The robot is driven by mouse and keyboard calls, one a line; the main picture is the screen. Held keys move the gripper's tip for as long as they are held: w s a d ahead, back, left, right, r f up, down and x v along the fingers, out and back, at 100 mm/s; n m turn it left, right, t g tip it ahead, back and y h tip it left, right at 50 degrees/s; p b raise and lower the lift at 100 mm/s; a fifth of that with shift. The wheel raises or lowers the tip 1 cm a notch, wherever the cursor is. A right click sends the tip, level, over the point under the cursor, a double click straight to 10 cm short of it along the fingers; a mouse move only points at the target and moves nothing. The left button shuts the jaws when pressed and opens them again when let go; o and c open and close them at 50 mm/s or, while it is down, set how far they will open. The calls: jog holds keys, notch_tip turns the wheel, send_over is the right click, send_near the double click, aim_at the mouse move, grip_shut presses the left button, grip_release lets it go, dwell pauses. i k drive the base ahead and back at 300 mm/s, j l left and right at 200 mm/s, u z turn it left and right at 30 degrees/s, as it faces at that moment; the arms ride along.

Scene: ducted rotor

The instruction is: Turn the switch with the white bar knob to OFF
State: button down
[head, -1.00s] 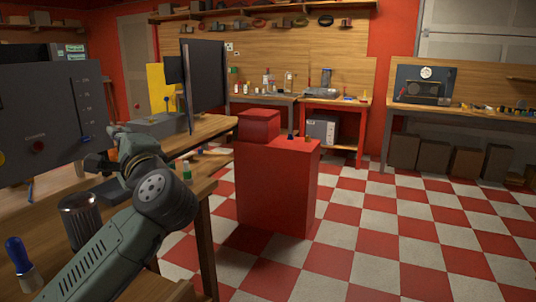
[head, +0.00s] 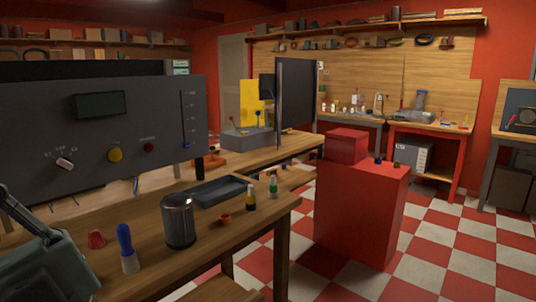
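A dark grey control panel (head: 120,118) stands on the wooden bench at the left of the head view. The switch with the white bar knob (head: 65,163) is low on the panel's left part. Its bar is tilted, running from upper left to lower right. Small white labels sit around it, too small to read surely. My arm shows in the lower left corner, below the knob. My gripper is outside the picture, so its fingers and anything between them are hidden.
A yellow round knob (head: 115,154), a dark red button (head: 149,147) and a blue-tipped slider (head: 187,144) share the panel. On the bench are a metal can (head: 178,220), a blue-handled tool (head: 126,248), a red piece (head: 96,239), a dark tray (head: 222,191) and small bottles (head: 273,186).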

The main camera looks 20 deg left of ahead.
aim_at(65, 162)
jog(key=u, duration=1.45)
